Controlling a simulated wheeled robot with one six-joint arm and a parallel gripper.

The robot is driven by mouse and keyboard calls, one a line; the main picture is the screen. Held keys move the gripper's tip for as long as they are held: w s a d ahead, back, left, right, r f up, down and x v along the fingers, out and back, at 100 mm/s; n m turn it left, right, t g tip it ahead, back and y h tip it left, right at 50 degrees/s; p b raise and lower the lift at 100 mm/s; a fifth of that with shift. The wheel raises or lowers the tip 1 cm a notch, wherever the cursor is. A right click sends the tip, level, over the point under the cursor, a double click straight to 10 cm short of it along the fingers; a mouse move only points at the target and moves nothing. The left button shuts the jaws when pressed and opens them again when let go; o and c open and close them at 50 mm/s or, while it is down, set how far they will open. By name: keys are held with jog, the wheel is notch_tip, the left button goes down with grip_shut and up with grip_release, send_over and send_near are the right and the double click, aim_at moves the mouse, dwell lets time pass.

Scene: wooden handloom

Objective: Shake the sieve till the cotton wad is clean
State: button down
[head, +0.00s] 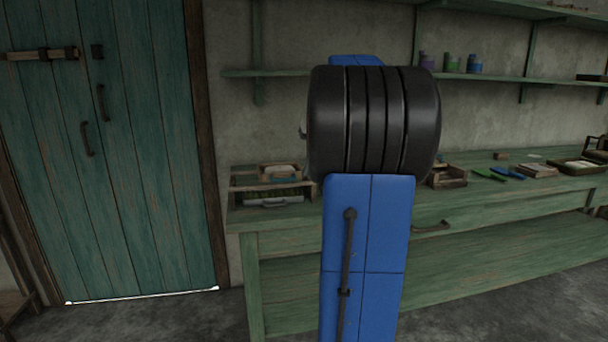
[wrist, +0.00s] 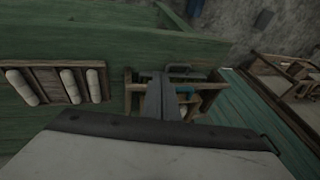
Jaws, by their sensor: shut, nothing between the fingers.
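A wooden frame-like box (head: 236,187) sits at the left end of the green bench in the head view. A pale lump (head: 283,171), possibly the cotton wad, lies in a small tray on top of it, and a grey handle shows low on its front. In the wrist view, a wooden frame (wrist: 128,97) with a grey handle lies beyond and partly behind my gripper (wrist: 161,80). I cannot tell for certain which part is the sieve. My gripper's fingers are together and empty; contact with the frame cannot be told. My arm hides my gripper in the head view.
A wooden tray with several white rolls (wrist: 70,86) is at the left of the wrist view. The green bench (head: 480,212) carries small boxes and tools further right. A wall shelf (head: 500,77) with jars hangs above. A teal door (head: 150,150) is at left.

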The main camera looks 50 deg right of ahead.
aim_at(282, 179)
jog(key=s+d+r+t, duration=0.3)
jog(key=s+d, duration=0.1)
jog(key=d, duration=0.3)
jog(key=shift+w+a+f, duration=0.7)
jog(key=shift+w+f, duration=0.45)
jog(key=shift+w, duration=0.3)
jog(key=shift+w+a+f, duration=0.7)
jog(key=shift+w+f, duration=0.5)
jog(key=shift+w, duration=0.25)
jog(key=shift+w+a+f, duration=0.7)
jog(key=shift+w+f, duration=0.45)
jog(key=shift+w, duration=0.3)
jog(key=shift+w+a, duration=0.6)
jog(key=shift+a, duration=0.3)
jog(key=shift+w+a, duration=0.6)
jog(key=shift+a, duration=0.25)
jog(key=shift+w+a, duration=0.6)
jog(key=shift+a, duration=0.3)
